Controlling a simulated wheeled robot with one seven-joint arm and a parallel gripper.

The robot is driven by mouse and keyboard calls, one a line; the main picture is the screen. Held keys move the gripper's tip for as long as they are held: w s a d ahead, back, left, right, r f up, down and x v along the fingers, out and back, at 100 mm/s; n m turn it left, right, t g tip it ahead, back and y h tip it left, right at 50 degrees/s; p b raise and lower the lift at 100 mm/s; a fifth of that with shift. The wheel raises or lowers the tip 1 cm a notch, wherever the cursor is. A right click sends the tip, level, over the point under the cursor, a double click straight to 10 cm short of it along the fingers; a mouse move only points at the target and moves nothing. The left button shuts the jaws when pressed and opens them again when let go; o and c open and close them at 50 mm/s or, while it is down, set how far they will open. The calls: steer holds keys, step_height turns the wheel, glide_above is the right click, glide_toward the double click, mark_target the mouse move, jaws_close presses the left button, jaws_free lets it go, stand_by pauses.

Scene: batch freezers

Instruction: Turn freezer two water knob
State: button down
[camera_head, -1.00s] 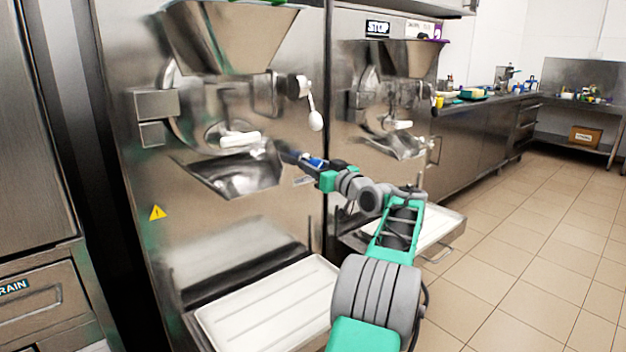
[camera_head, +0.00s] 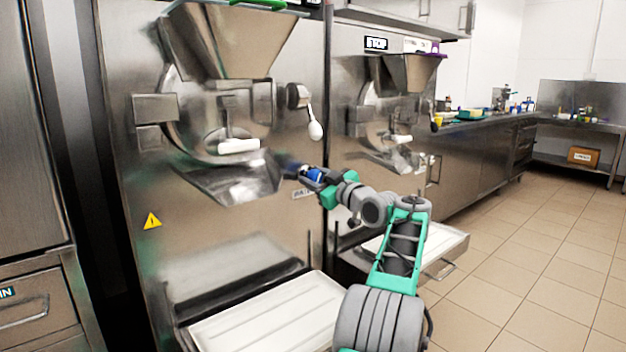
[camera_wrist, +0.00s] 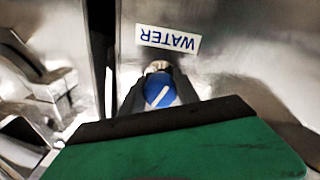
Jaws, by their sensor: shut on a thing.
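The water knob (camera_wrist: 160,90) is round and blue with a white line, set on a metal panel. In the wrist view its white line lies diagonally. My gripper (camera_wrist: 158,100) is shut on the knob, with a dark finger on each side of it. The WATER label (camera_wrist: 168,39) appears upside down beside the knob in the wrist view. In the head view my gripper (camera_head: 296,167) is at the front of the nearer freezer (camera_head: 245,225), just above the WATER label (camera_head: 302,193). My gripper hides much of the knob there.
A lever with a white ball (camera_head: 315,130) hangs just above my gripper. A white drip tray (camera_head: 265,318) juts out below. A second similar freezer (camera_head: 365,75) stands to the right. Tiled floor (camera_head: 530,260) is clear at right.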

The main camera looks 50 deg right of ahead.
mark_target(318, 179)
steer(key=c, duration=1.1)
jaws_free()
steer(key=shift+s+d, duration=0.1)
steer(key=shift+o, duration=0.9)
steer(key=p+v, duration=0.1)
steer(key=v, duration=0.6)
steer(key=shift+s+a+f, duration=0.1)
steer(key=shift+s+a, duration=0.1)
steer(key=shift+s, duration=0.1)
